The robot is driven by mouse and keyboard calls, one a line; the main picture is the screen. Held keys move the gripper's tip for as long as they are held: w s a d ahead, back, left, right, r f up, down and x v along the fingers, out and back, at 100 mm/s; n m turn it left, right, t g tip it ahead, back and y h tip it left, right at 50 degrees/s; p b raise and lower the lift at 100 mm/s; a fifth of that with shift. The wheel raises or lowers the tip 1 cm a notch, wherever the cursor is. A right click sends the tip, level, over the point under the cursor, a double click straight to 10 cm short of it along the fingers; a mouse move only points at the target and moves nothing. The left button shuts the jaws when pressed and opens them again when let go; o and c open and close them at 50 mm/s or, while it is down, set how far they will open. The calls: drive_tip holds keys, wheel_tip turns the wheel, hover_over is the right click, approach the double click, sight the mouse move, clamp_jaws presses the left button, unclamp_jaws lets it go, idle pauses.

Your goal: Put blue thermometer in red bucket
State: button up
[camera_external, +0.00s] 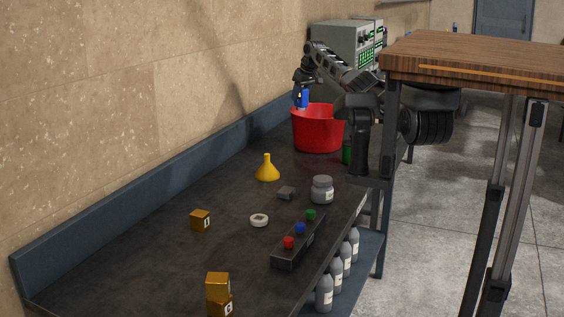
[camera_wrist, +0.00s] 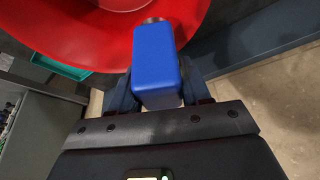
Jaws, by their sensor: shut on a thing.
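The blue thermometer (camera_wrist: 157,58) is held in my gripper (camera_wrist: 158,98), which is shut on it in the wrist view. In the external view the thermometer (camera_external: 304,98) shows as a small blue shape under my gripper (camera_external: 303,90), at the left rim of the red bucket (camera_external: 318,132). The bucket stands on the far part of the dark bench. In the wrist view the bucket (camera_wrist: 70,30) lies beyond the thermometer, whose far end overlaps the bucket's red rim. I cannot tell whether it touches the rim. The bucket's contents are mostly hidden.
A green item (camera_external: 347,152) stands right of the bucket. A yellow funnel (camera_external: 267,170), a grey jar (camera_external: 322,190) and a button box (camera_external: 298,243) are nearer on the bench. Green-lit equipment (camera_external: 345,45) stands behind. A wooden-topped table (camera_external: 480,62) is at right.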

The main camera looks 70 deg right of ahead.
drive_tip(key=s+d+f+m+h+b, duration=0.1)
drive_tip(key=s+d+f+m+b, duration=0.3)
drive_tip(key=s+d, duration=0.35)
drive_tip(key=shift+g, duration=0.4)
drive_tip(key=f, duration=0.7)
drive_tip(key=w+f, duration=0.1)
drive_tip(key=f, duration=0.3)
drive_tip(key=shift+p, duration=0.35)
drive_tip(key=shift+f, duration=0.1)
drive_tip(key=o, duration=1)
drive_tip(key=shift+s+r, duration=0.15)
drive_tip(key=shift+r, duration=0.35)
drive_tip(key=p+v, duration=0.1)
drive_tip(key=v, duration=1)
drive_tip(key=shift+a, duration=0.15)
